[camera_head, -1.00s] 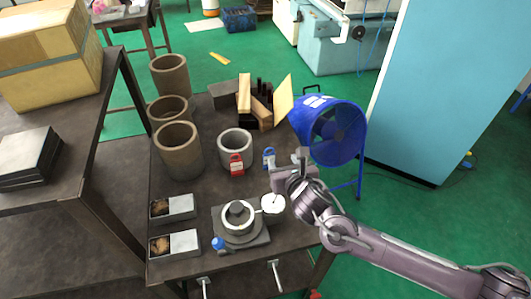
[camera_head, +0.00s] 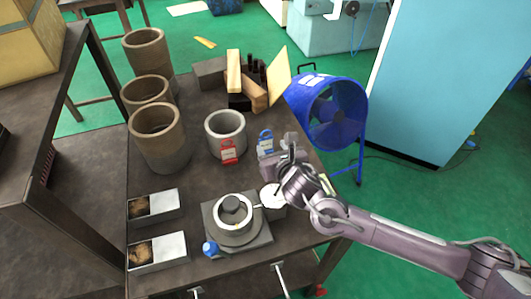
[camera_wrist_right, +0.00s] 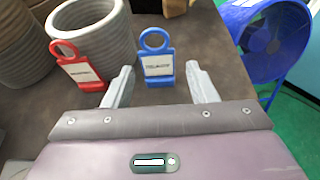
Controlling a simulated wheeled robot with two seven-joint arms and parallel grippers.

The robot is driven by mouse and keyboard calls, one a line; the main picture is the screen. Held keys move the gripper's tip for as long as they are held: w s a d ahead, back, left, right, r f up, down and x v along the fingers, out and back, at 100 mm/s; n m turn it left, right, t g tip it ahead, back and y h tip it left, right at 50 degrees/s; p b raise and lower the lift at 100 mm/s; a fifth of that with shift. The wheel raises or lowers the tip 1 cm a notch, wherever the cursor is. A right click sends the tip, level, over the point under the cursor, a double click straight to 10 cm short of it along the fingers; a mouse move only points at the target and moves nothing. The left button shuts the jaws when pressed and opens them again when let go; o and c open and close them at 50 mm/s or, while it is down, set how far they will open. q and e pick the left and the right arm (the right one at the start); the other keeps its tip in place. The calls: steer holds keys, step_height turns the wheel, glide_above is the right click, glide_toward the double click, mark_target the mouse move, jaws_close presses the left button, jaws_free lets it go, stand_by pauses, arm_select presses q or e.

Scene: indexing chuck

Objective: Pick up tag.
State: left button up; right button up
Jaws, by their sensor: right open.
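A blue tag (camera_head: 265,143) with a ring top and a white label stands on the dark table; it also shows in the right wrist view (camera_wrist_right: 157,64). A red tag (camera_head: 228,152) leans at the grey cup; it also shows in the right wrist view (camera_wrist_right: 77,66). My right gripper (camera_head: 276,150) is at the blue tag; in the right wrist view its two open fingers (camera_wrist_right: 160,88) point toward the blue tag, one to each side, with nothing held. The red tag is left of the fingers. My left gripper is not in view.
A grey cup (camera_head: 226,133) stands behind the red tag. The chuck (camera_head: 236,222) and a white pot (camera_head: 272,194) sit near the table front. Brown cylinders (camera_head: 159,136) stand at left. A blue fan (camera_head: 331,108) is right of the table. Wooden blocks (camera_head: 253,87) lie at the back.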

mark_target(266, 140)
steer(key=shift+x, duration=1)
steer(key=shift+w+a+f+p, duration=0.1)
steer(key=shift+w+a+p, duration=0.2)
steer(key=shift+w+p, duration=0.2)
steer(key=x, duration=0.3)
steer(key=shift+w+a, duration=0.15)
steer(key=shift+w+a+f, duration=0.15)
steer(key=shift+w+f, duration=0.05)
steer(key=shift+w, duration=0.25)
steer(key=c, duration=0.7)
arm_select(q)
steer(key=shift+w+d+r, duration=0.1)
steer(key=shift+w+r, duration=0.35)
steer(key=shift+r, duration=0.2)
arm_select(e)
steer(key=shift+r, duration=0.1)
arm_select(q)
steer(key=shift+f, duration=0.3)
arm_select(e)
step_height(266, 140, up, 20)
steer(key=shift+f, duration=0.1)
